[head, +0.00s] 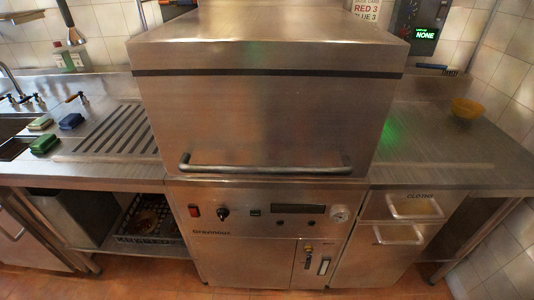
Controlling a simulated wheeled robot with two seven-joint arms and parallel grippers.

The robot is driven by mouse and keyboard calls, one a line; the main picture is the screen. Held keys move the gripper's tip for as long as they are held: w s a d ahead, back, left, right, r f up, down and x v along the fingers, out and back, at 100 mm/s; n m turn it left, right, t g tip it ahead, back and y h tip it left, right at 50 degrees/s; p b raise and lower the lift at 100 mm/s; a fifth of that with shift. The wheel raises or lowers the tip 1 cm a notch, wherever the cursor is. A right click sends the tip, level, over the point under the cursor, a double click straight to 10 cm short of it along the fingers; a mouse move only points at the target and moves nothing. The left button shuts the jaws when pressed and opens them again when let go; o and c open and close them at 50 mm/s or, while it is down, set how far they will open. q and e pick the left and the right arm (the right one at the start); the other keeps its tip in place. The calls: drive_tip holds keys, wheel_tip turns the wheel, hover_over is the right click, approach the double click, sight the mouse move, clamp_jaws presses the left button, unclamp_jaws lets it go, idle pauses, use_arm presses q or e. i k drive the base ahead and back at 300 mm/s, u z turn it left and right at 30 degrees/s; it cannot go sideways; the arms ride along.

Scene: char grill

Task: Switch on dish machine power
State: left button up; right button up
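The dish machine (262,120) stands in the middle of the head view, a large steel hood with a bar handle (265,169) across its lower front. The hood is down. Its control panel (255,230) is below the hood. A small red rocker switch (194,211) sits at the panel's left end, beside a black knob (223,213). A dark display strip (298,210) and a round gauge (340,214) are farther right; the display looks unlit. I cannot tell the switch's position. Neither of my grippers shows in this view.
A ribbed steel drainboard (112,130) with sponges (70,121) lies left of the machine. The right counter (425,150) is mostly clear, with a yellow bowl (467,108) at the back. Drawer handles (414,209) stick out at lower right. The space before the panel is free.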

sight(195, 212)
drive_tip(key=u, duration=0.25)
drive_tip(key=k, duration=0.65)
drive_tip(key=u, duration=0.6)
drive_tip(key=k, duration=0.7)
drive_tip(key=z, duration=0.25)
drive_tip(key=i, duration=0.5)
drive_tip(key=z, duration=0.9)
drive_tip(key=i, duration=1)
drive_tip(key=u, duration=0.25)
